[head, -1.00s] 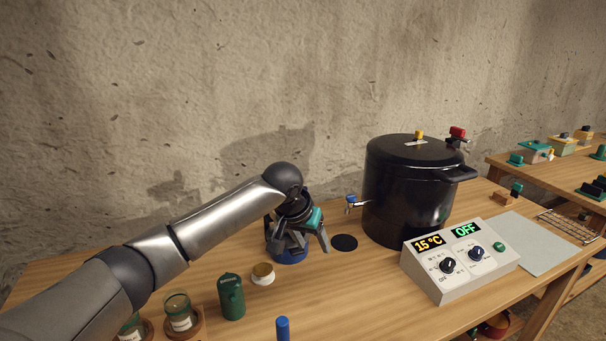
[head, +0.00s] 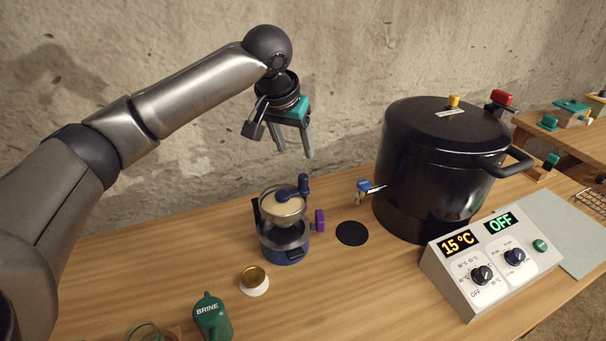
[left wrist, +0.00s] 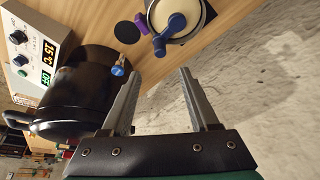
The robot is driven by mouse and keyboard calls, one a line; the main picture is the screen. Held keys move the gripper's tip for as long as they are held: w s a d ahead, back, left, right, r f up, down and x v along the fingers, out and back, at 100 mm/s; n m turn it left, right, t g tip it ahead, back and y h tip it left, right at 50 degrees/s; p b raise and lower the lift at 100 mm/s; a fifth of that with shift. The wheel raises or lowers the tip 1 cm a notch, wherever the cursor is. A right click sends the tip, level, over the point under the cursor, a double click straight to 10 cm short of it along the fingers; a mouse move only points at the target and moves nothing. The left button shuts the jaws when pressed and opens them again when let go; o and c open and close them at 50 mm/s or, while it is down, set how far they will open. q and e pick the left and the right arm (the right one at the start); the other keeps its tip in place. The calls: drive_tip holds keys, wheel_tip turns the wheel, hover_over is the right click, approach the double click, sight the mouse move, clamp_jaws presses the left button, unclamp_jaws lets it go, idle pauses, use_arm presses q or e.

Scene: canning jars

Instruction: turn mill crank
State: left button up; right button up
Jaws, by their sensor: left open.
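The mill (head: 284,246) is a blue and metal body on the table, with a pale round top. Its blue crank (head: 290,194) lies across the top with an upright knob at the right. The mill also shows at the top of the left wrist view (left wrist: 205,35), with the blue crank (left wrist: 173,30) over its pale top. My left gripper (head: 297,154) is open and empty, above and behind the mill, touching nothing; its spread fingers also show in the left wrist view (left wrist: 158,74). My right gripper is in neither view.
A large black pot (head: 440,165) with a blue-handled tap (head: 364,186) stands right of the mill. A control box (head: 490,265) reads 15 °C and OFF.

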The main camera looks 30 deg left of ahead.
sight(303, 176)
use_arm(q)
drive_tip(key=b+x, duration=0.1)
drive_tip(key=x, duration=1.1)
drive_tip(key=shift+w+a+f+b, duration=0.1)
drive_tip(key=shift+w+f+b, duration=0.05)
drive_tip(key=shift+f+b, duration=0.2)
drive_tip(key=shift+c, duration=0.4)
clamp_jaws()
